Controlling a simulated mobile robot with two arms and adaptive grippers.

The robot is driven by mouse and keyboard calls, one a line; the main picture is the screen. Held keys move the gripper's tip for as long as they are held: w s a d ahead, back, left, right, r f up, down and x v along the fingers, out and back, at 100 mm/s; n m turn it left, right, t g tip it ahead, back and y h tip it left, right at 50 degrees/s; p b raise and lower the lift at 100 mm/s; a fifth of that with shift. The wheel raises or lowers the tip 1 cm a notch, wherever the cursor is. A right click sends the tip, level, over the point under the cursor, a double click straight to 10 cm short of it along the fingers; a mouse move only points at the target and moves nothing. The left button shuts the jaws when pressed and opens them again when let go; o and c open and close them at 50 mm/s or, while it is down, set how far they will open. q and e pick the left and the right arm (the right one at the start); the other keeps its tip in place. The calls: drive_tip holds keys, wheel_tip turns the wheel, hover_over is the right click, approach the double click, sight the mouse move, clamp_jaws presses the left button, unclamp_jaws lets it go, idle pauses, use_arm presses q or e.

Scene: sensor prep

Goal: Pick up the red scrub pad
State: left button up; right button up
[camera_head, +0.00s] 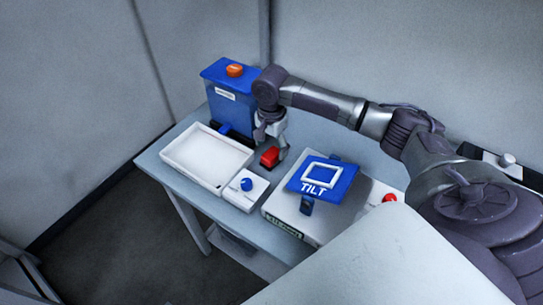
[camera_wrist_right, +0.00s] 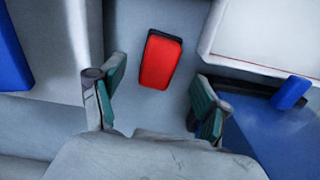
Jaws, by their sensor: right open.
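The red scrub pad (camera_head: 270,157) lies on the table between the white tray and the tilt station in the head view. In the right wrist view the red pad (camera_wrist_right: 161,60) shows whole, with a dark edge, flat on the grey surface. My right gripper (camera_head: 268,136) is just behind and above it in the head view. In the right wrist view the right gripper (camera_wrist_right: 155,98) is open and empty, its green-lined fingers apart, with the pad ahead of the gap between them. My left gripper is in neither view.
A white tray (camera_head: 167,152) with a blue-knobbed box (camera_head: 246,185) stands left of the pad. A blue dispenser (camera_head: 221,104) with an orange knob stands behind. The blue TILT plate (camera_head: 345,183) on its white base (camera_head: 283,218) is to the right, near a red button (camera_head: 389,198).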

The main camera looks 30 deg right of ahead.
sight(272, 154)
drive_tip(key=shift+d+f, duration=0.1)
drive_tip(key=shift+f, duration=1.7)
drive_tip(key=shift+s, duration=0.1)
drive_tip(key=c, duration=1.3)
